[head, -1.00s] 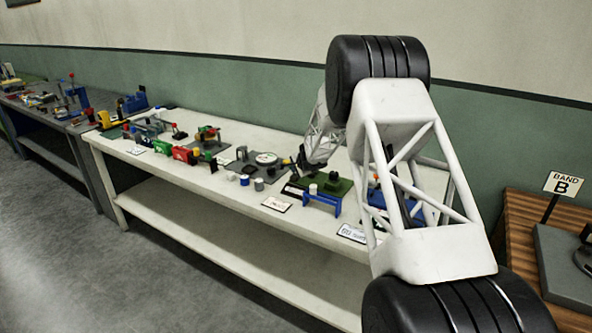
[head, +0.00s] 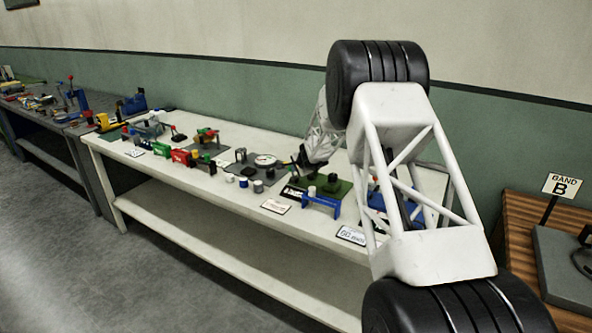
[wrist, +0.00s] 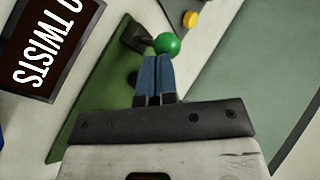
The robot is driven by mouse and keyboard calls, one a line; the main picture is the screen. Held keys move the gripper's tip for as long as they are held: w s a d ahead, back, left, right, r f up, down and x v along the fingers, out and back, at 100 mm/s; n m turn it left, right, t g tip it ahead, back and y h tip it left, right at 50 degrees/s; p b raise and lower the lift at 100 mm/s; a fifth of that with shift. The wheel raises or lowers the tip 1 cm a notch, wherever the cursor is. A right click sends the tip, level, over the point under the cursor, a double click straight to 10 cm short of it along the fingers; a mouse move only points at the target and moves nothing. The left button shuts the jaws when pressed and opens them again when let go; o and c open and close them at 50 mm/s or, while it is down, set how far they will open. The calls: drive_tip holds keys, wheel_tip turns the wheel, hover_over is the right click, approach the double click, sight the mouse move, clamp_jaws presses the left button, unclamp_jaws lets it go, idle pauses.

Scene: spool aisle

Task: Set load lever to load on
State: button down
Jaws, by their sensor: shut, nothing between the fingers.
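In the wrist view a green ball knob (wrist: 167,44), which looks like the lever's end, stands over a green base plate (wrist: 90,97). A dark block (wrist: 135,33) sits beside it on the plate. My gripper (wrist: 154,60) has blue fingers pressed together with nothing between them. Its fingertips are right at the knob's lower left side; I cannot tell whether they touch it. The lever's shaft is mostly hidden. In the head view my gripper (head: 294,165) is small and dark, close to the green plate (head: 342,190) on the white bench.
A dark sign reading "O TWISTS" (wrist: 43,40) and a yellow round part (wrist: 190,19) are near the plate. In the head view a blue bracket (head: 320,202) stands at the plate's front. Several small fixtures line the white bench (head: 215,190) to the left.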

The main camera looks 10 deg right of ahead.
drive_tip(key=shift+w+d+r, duration=0.15)
drive_tip(key=shift+w+d, duration=0.05)
drive_tip(key=shift+d, duration=0.05)
drive_tip(key=shift+w+d+r, duration=0.15)
drive_tip(key=shift+w+d, duration=0.85)
drive_tip(key=shift+w, duration=0.05)
drive_tip(key=shift+d, duration=0.1)
idle(0.3)
drive_tip(key=shift+r, duration=0.85)
drive_tip(key=shift+w, duration=0.1)
drive_tip(key=shift+s+r, duration=0.1)
drive_tip(key=shift+s, duration=0.1)
